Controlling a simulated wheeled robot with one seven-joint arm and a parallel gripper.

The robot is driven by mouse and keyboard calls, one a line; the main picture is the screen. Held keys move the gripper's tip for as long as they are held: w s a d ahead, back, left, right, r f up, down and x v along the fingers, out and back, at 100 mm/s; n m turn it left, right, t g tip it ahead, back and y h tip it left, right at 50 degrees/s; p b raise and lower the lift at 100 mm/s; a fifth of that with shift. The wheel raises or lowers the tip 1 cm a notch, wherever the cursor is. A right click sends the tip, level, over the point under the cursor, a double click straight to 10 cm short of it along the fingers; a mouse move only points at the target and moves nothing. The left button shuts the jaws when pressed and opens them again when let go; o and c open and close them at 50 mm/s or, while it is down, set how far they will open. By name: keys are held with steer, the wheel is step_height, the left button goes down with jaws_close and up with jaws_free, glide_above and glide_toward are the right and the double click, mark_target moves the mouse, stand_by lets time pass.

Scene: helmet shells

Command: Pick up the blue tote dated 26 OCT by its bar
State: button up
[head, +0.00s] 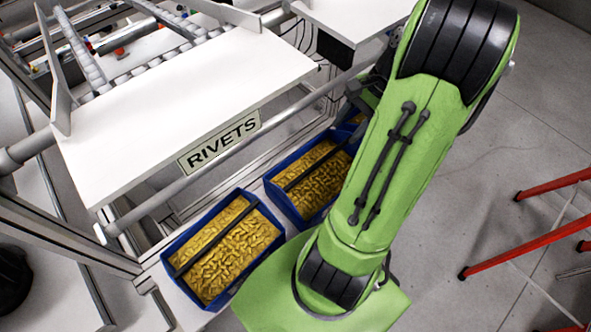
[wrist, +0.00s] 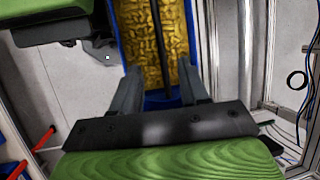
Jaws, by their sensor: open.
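Blue totes filled with gold rivets stand in a row below the white rivets bench in the head view. The nearest tote (head: 258,206) and the one behind it (head: 275,200) each have a dark bar across. No date label is readable, so I cannot tell which is 26 OCT. In the wrist view, my gripper (wrist: 160,72) is open, its two grey fingers apart. A tote (wrist: 121,38) with its dark bar (wrist: 157,40) shows beyond and between them. I cannot tell whether they touch.
The white bench top (head: 180,110) with a RIVETS sign (head: 219,142) overhangs close to the totes. Metal frame rails run beside them. A red-legged stand (head: 525,230) is at the right. Grey floor between is open.

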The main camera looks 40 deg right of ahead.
mark_target(322, 160)
steer(key=x, duration=0.3)
steer(key=b+x, duration=0.1)
steer(key=x, duration=0.2)
steer(key=b+x, duration=0.1)
steer(key=x, duration=0.3)
steer(key=shift+s+d+f, duration=0.15)
steer(key=shift+s+f, duration=0.05)
steer(key=shift+s, duration=0.05)
steer(key=x, duration=0.5)
steer(key=shift+w+f, duration=0.15)
steer(key=shift+w, duration=0.15)
steer(key=shift+s, duration=0.1)
steer(key=shift+c, duration=0.8)
jaws_close()
